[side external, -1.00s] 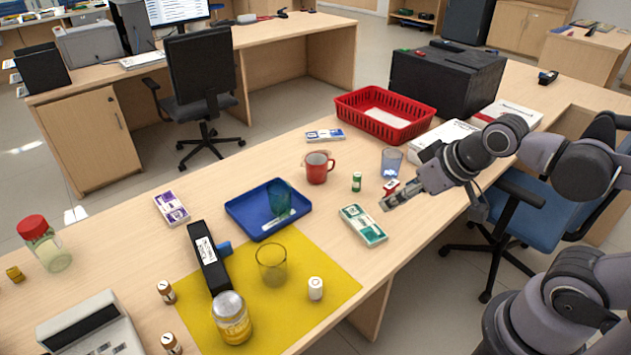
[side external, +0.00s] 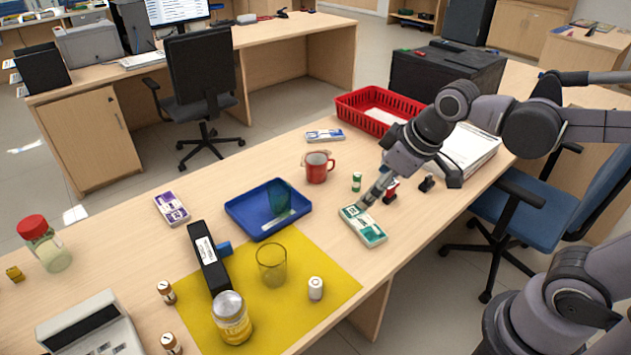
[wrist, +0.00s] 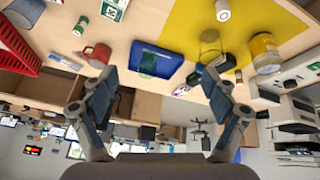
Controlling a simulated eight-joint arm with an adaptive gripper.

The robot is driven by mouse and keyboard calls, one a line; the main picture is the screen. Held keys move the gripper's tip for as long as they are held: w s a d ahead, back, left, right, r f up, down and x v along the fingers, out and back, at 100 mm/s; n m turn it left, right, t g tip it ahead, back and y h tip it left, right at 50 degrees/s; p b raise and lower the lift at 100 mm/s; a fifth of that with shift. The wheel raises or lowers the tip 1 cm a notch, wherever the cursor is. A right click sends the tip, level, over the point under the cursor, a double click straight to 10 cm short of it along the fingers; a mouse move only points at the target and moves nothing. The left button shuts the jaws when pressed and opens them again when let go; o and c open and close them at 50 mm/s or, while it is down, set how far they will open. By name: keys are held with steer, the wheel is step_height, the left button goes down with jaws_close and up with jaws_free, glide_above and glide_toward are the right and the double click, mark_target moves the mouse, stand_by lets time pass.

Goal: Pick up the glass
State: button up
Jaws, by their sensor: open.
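A clear glass (side external: 272,265) stands upright on the yellow mat (side external: 335,283); its outline also shows in the wrist view (wrist: 208,50). A teal glass (side external: 279,197) is in the blue tray (side external: 243,221). A blue glass (wrist: 24,12) shows at the upper left of the wrist view; in the side view my arm hides it. My gripper (side external: 367,200) is open and empty, seen above or near the far end of the green-and-white bundle (side external: 364,226). In the wrist view its fingers (wrist: 160,78) are wide apart, with nothing between them.
A red mug (side external: 317,167), small green bottle (side external: 356,182), red stamp (side external: 391,190) and black stamp (side external: 427,183) are near my gripper. A white bottle (side external: 316,288), yellow-filled jar (side external: 231,320) and black device (side external: 208,262) are around the clear glass. A red basket (side external: 350,113) stands behind.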

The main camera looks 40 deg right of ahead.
steer(key=w+a+f+n+g, duration=0.3)
steer(key=w+a+n, duration=0.4)
steer(key=w+a, duration=0.15)
steer(key=n+g, duration=0.3)
steer(key=n, duration=0.3)
glide_above(273, 264)
steer(key=s+a, duration=0.1)
steer(key=s, duration=0.1)
step_height(273, 264, down, 9)
steer(key=shift+s+a+f, duration=0.1)
steer(key=shift+a+f, duration=0.05)
steer(key=shift+f, duration=4.95)
steer(key=c, duration=1.4)
